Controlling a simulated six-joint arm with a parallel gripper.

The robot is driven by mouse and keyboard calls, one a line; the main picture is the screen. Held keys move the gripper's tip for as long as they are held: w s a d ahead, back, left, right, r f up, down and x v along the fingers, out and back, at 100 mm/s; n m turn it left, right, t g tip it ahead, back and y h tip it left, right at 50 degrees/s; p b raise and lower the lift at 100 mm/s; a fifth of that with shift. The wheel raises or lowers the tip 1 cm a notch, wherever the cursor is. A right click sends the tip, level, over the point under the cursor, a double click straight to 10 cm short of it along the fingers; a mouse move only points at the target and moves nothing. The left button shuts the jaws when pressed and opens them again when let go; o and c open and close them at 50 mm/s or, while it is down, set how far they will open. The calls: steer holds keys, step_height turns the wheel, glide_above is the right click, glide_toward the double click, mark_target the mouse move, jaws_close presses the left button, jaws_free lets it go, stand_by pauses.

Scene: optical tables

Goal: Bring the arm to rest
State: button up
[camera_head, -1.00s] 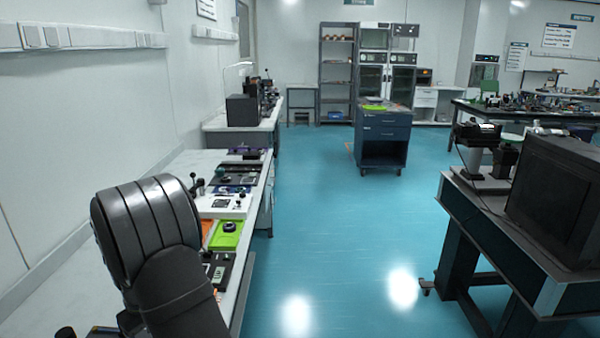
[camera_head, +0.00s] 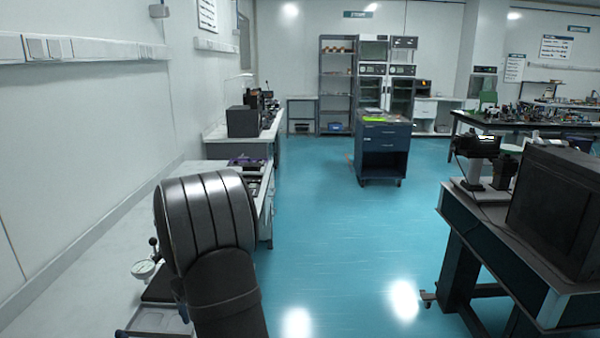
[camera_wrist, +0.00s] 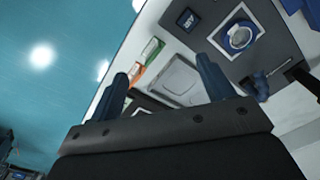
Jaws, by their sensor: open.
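My gripper (camera_wrist: 160,66) shows in the wrist view with its two blue fingers spread apart and nothing between them. It is above the white bench, which looks tilted in that view. My own dark arm rises at the lower left of the head view, in front of the left-hand bench (camera_head: 85,250), and hides part of its top. The gripper itself is not visible in the head view.
Under the fingers are a pale tray (camera_wrist: 174,82), a dark labelled block (camera_wrist: 187,20) and a round blue-rimmed piece (camera_wrist: 240,36). A dark cabinet (camera_head: 383,150) and right-hand table (camera_head: 500,250) flank open blue floor (camera_head: 330,240).

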steer(key=w+d+m, duration=0.1)
steer(key=w, duration=0.6)
steer(key=a+f, duration=0.3)
steer(key=a, duration=0.1)
steer(key=a+f, duration=0.2)
steer(key=a, duration=0.1)
steer(key=a+f, duration=0.3)
steer(key=a, duration=0.1)
steer(key=shift+s+a+f, duration=0.15)
steer(key=shift+a+f, duration=0.15)
steer(key=shift+f, duration=0.85)
steer(key=o, duration=0.6)
steer(key=shift+c, duration=0.2)
steer(key=s+d+r+n, duration=0.3)
steer(key=s+r, duration=0.1)
steer(key=r, duration=0.4)
steer(key=s+d+r+n, duration=0.3)
steer(key=s+r, duration=0.1)
steer(key=r, duration=0.3)
steer(key=s+d+r+n, duration=0.2)
steer(key=s+r+n, duration=0.15)
steer(key=r, duration=0.45)
step_height(320, 180, down, 10)
steer(key=shift+s+d+m, duration=0.15)
steer(key=shift+m, duration=0.2)
